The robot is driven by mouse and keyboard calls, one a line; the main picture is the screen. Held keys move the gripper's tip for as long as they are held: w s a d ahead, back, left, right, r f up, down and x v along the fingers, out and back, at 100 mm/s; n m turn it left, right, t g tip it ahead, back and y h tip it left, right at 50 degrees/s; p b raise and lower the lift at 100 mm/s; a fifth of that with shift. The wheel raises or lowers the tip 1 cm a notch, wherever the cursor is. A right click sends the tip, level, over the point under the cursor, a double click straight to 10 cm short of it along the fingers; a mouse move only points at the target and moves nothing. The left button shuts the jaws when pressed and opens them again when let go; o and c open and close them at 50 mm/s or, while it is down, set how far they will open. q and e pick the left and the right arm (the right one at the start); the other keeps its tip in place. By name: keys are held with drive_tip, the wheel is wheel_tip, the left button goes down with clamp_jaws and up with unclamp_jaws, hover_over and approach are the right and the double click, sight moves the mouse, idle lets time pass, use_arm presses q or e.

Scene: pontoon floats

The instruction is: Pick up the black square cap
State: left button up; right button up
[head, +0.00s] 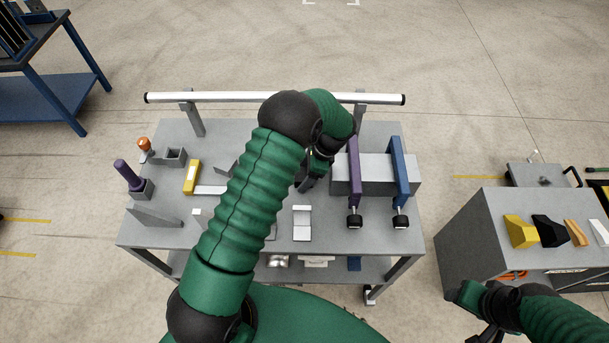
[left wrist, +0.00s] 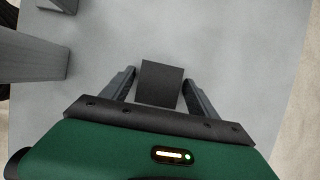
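The black square cap (left wrist: 160,83) shows in the left wrist view as a dark, flat-looking square on the grey table top. My left gripper (left wrist: 160,92) is open, with one finger on each side of the cap and a gap on both sides. The lower edge of the cap lies close to the gripper's palm in that view. In the head view my left gripper (head: 306,184) points down over the table, left of the purple clamp, and the cap is not clearly visible there. My right gripper (head: 487,334) is cut off at the bottom edge of the head view.
The purple clamp (head: 354,172) and blue clamp (head: 398,172) stand right of my left gripper. A white bracket (head: 302,223) lies nearer the front edge. A yellow block (head: 192,177) and purple-handled tool (head: 127,173) are at left. A white rail (head: 220,98) spans the back.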

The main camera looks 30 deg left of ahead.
use_arm(q)
drive_tip(key=shift+s+a+r, duration=0.1)
drive_tip(key=c, duration=1.2)
